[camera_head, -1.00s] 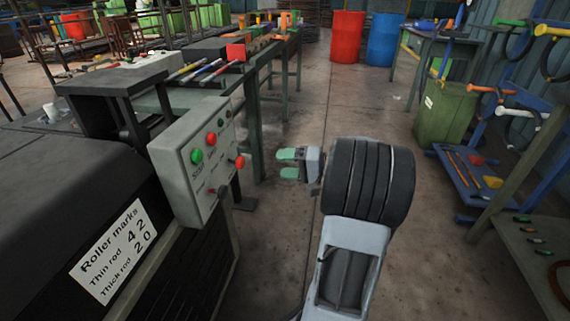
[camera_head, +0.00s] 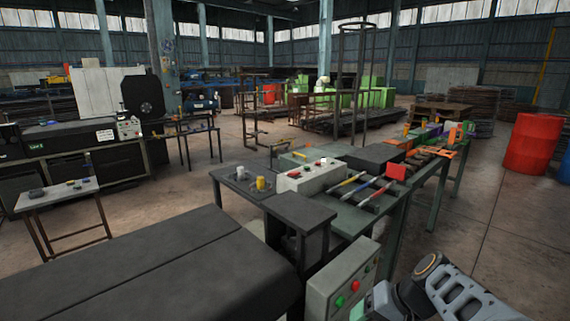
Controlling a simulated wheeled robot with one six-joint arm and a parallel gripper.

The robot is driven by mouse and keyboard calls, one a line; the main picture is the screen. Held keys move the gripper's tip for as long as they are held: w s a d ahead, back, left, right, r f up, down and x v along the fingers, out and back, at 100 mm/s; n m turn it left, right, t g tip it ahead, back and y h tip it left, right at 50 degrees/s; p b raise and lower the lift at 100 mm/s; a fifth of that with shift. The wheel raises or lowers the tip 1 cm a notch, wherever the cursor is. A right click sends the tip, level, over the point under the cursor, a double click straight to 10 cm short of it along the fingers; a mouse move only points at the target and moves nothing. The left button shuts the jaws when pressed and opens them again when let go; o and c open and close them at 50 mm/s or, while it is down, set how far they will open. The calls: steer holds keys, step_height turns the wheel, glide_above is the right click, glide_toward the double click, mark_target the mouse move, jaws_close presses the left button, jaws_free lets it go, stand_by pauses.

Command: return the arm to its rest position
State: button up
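My arm (camera_head: 465,295) shows at the lower right, its grey and black links cut off by the bottom edge of the picture. My gripper (camera_head: 371,306) seems to be the pale grey part with a bit of green at the bottom edge, just right of the control box. Its fingers are mostly out of the frame, so I cannot tell whether it is open or shut. I see nothing held.
The grey control box (camera_head: 342,284) with red and green buttons stands close beside my gripper. A black machine cover (camera_head: 150,275) fills the lower left. A green workbench (camera_head: 385,210) with coloured-handled tools lies beyond. A red drum (camera_head: 533,144) stands right, with open floor before it.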

steer(key=s+a+r+n+h+p, duration=0.1)
steer(key=s+r+h+p, duration=0.1)
steer(key=r+p, duration=0.4)
steer(key=s+r+n+t+h+p, duration=0.1)
steer(key=s+r+n+h+p, duration=0.1)
steer(key=r+p, duration=0.4)
step_height(320, 180, up, 3)
steer(key=shift+a+f+h, duration=0.15)
steer(key=shift+a+h, duration=0.25)
steer(key=shift+h, duration=0.3)
steer(key=shift+s+d+r+t+p, duration=0.1)
steer(key=shift+s+r+t+p, duration=0.05)
steer(key=shift+r+t+p, duration=0.2)
steer(key=shift+c, duration=0.2)
